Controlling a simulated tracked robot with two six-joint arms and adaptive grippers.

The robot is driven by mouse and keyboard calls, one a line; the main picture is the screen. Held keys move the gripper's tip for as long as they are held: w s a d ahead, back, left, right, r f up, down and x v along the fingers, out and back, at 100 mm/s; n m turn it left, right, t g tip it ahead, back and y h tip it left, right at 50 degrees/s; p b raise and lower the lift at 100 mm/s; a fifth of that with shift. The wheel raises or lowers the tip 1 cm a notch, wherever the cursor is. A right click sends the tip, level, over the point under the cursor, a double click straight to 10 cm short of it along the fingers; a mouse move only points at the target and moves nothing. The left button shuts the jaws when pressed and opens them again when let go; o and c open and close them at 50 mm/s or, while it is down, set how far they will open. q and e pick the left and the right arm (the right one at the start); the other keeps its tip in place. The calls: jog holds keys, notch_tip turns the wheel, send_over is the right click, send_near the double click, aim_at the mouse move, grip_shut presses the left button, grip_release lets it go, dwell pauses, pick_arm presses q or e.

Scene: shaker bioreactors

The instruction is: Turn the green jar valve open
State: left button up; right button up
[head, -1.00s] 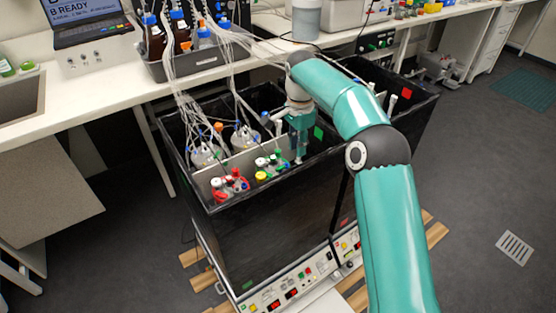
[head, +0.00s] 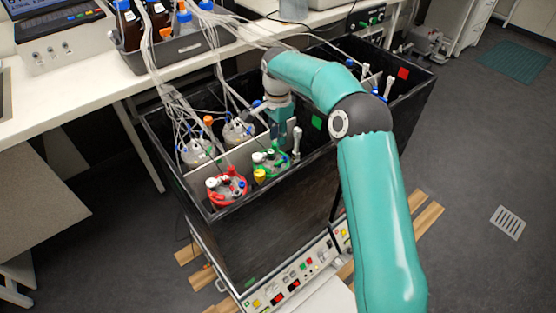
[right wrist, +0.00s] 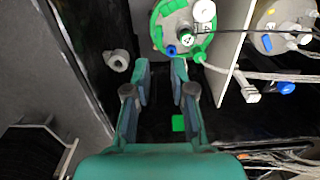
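The green jar (head: 270,163), with a green ring and a lid of colored fittings, stands in the front part of the black box. In the right wrist view its lid (right wrist: 176,22) is at the top, just beyond my fingertips. A green valve-like fitting (right wrist: 200,56) sticks out from the jar's near side there, slightly right of my fingers. My right gripper (right wrist: 160,72) is open and empty, with a clear gap between its fingers. In the head view the right gripper (head: 294,142) hangs beside the jar, to its right. My left gripper is not in view.
The red jar (head: 227,187) stands left of the green one. A light divider (head: 241,152) separates them from two jars behind with many tubes. The black box's walls (head: 300,185) surround everything. A small white fitting (right wrist: 117,60) sits left of my fingers.

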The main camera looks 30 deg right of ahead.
aim_at(278, 162)
notch_tip(278, 162, down, 11)
jog(key=shift+r, duration=0.1)
dwell(0.3)
grip_shut()
